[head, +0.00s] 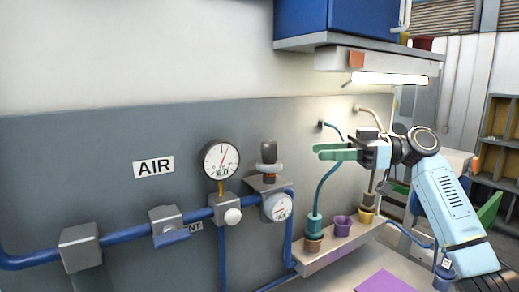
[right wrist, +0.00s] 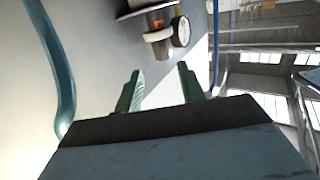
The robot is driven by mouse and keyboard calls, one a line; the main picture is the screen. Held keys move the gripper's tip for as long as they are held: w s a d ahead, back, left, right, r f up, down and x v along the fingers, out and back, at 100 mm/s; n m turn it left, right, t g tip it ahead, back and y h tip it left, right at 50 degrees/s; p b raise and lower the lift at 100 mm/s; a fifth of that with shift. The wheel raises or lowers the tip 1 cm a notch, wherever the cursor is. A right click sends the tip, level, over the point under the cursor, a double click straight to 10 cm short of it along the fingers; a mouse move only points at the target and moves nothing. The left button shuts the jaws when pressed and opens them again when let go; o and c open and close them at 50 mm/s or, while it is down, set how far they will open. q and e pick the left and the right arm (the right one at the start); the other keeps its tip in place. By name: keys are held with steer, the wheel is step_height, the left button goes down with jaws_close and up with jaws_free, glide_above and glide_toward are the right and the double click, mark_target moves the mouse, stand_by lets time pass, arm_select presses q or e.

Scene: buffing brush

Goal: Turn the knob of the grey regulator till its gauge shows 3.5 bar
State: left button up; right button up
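The grey regulator (head: 270,184) is mounted on the blue pipe against the grey wall panel. Its dark upright knob (head: 268,152) stands on top, and its small round white gauge (head: 278,207) faces out below; the needle is too small to read surely. The gauge also shows edge-on in the right wrist view (right wrist: 181,31). My right gripper (head: 320,151) is to the right of the knob at about its height, with green fingers pointing left. Its fingers are apart and empty, clear of the knob; they also show in the right wrist view (right wrist: 160,88). My left gripper is out of view.
A larger gauge (head: 221,160) marked 6.0 and a white round knob (head: 233,216) sit left of the regulator. A shelf (head: 340,245) with coloured cups stands at right. A teal hose (head: 325,185) hangs below my right gripper.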

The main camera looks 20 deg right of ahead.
mark_target(269, 142)
steer(key=p+x, duration=0.1)
steer(key=x, duration=0.3)
steer(key=r+p+x, duration=0.1)
steer(key=x, duration=0.2)
steer(key=r+p+x, duration=0.1)
steer(key=x, duration=0.3)
steer(key=shift+a+r, duration=0.2)
steer(key=shift+a, duration=0.2)
steer(key=shift+w+a, duration=0.25)
steer(key=shift+a, duration=0.15)
steer(key=shift+f, duration=0.1)
steer(key=c, duration=0.7)
